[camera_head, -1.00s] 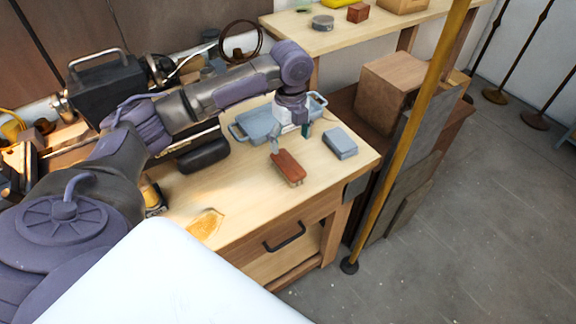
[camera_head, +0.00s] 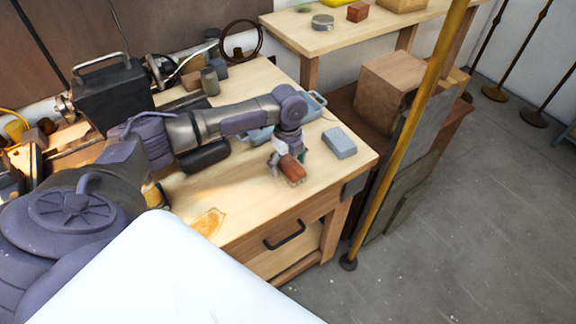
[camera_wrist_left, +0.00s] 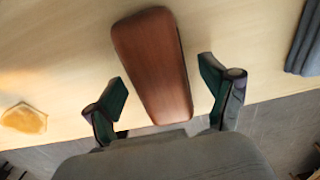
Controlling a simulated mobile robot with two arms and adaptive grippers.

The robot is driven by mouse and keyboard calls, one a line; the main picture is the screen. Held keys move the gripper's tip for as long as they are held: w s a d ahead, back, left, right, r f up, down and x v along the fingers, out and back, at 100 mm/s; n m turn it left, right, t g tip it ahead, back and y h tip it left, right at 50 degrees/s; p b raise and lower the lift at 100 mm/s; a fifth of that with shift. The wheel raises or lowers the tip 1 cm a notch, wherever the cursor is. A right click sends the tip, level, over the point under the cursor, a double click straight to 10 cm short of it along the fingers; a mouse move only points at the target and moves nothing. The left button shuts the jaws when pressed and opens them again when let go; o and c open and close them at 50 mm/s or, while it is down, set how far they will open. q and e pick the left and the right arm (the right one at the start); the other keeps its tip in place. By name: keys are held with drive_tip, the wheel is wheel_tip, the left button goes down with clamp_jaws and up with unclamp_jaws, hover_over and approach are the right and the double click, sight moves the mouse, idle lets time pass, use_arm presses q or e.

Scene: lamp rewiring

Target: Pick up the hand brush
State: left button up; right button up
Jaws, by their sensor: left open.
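The hand brush (camera_head: 292,169) has a reddish-brown wooden back and pale bristles and lies near the front right of the wooden workbench. In the left wrist view the brush (camera_wrist_left: 153,62) reaches down between the two fingers. My left gripper (camera_head: 287,160) is over the brush, partly covering it. In the wrist view the left gripper (camera_wrist_left: 165,97) is open, with a dark green-padded finger on each side and a visible gap on both sides of the brush. My right gripper is not in view.
A grey-blue block (camera_head: 339,142) lies just right of the brush. A yellow pole (camera_head: 405,140) stands right of the bench.

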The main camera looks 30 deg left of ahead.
sight(288, 161)
use_arm(q)
drive_tip(key=c, duration=1.3)
drive_tip(key=shift+c, duration=0.2)
drive_tip(key=shift+r, duration=0.5)
wheel_tip(288, 161, up, 3)
drive_tip(key=shift+w+f+b, duration=0.1)
drive_tip(key=shift+f+b, duration=0.1)
drive_tip(key=shift+b, duration=0.4)
drive_tip(key=s+d+r+b, duration=0.1)
drive_tip(key=s+d+r, duration=0.3)
drive_tip(key=d+r, duration=0.3)
drive_tip(key=d, duration=0.4)
drive_tip(key=shift+r+b, duration=0.25)
drive_tip(key=shift+b, duration=0.1)
drive_tip(key=shift+s, duration=0.1)
